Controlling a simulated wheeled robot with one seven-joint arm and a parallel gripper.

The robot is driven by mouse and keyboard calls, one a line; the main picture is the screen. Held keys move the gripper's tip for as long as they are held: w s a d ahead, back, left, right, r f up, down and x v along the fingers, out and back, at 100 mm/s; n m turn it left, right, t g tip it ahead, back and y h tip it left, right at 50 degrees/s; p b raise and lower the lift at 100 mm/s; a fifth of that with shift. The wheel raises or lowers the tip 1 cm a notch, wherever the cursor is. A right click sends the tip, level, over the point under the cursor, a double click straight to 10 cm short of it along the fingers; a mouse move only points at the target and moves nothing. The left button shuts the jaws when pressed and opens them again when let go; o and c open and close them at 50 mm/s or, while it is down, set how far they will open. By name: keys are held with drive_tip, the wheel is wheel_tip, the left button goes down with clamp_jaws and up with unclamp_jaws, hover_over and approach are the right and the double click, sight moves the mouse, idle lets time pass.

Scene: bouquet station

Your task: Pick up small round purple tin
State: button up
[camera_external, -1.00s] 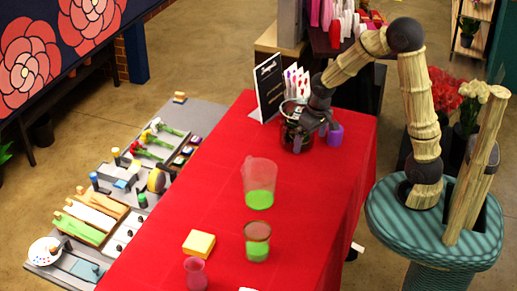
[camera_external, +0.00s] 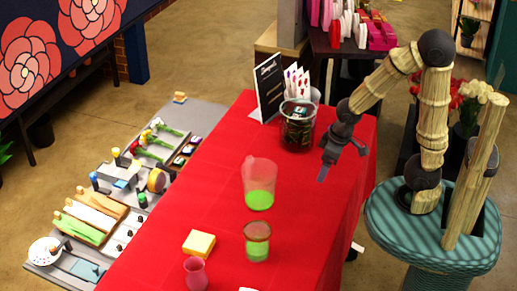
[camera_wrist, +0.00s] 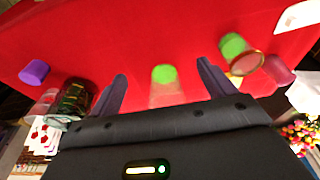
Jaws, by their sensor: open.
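The small round purple tin (camera_wrist: 34,72) stands on the red tabletop at the left of the wrist view, beside the dark glass jar. In the external view my arm and gripper hide it. My gripper (camera_external: 342,163) is open and empty above the right part of the table. In the wrist view my two fingers (camera_wrist: 162,76) point toward the table, apart, with the tin well outside them to the left.
The dark glass jar (camera_external: 297,133) stands close to my gripper, by a black sign (camera_external: 270,88). A clear pitcher with green liquid (camera_external: 259,196), a green-filled glass (camera_external: 257,250), a yellow block (camera_external: 199,243) and a pink vase (camera_external: 195,273) stand nearer the front.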

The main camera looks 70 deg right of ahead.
drive_tip(key=d+f+m+t+h+p, duration=0.1)
drive_tip(key=d+f+m, duration=0.4)
drive_tip(key=m, duration=0.5)
drive_tip(key=w+d+f+m+t+h+p, duration=0.1)
drive_tip(key=d+f+m+t+p, duration=0.2)
drive_tip(key=d+m, duration=0.7)
drive_tip(key=d+f+m+t+p, duration=0.2)
drive_tip(key=d+f+m, duration=0.5)
drive_tip(key=m, duration=0.4)
drive_tip(key=shift+w+d+f+t+h+p, duration=0.1)
drive_tip(key=shift+w+d+t+h+p, duration=0.1)
drive_tip(key=shift+d+t, duration=0.2)
drive_tip(key=shift+w+d+f+t+h+p, duration=0.1)
drive_tip(key=shift+d+t+h+p, duration=0.1)
drive_tip(key=shift+d+t, duration=0.2)
drive_tip(key=s+d+r+m+h+p, duration=0.1)
drive_tip(key=s+d+m+h, duration=0.5)
drive_tip(key=m, duration=0.8)
drive_tip(key=shift+s+d+r+h+p, duration=0.25)
drive_tip(key=shift+d+r+h, duration=0.25)
drive_tip(key=shift+d+r, duration=0.4)
drive_tip(key=shift+d+f, duration=0.1)
drive_tip(key=shift+f, duration=0.05)
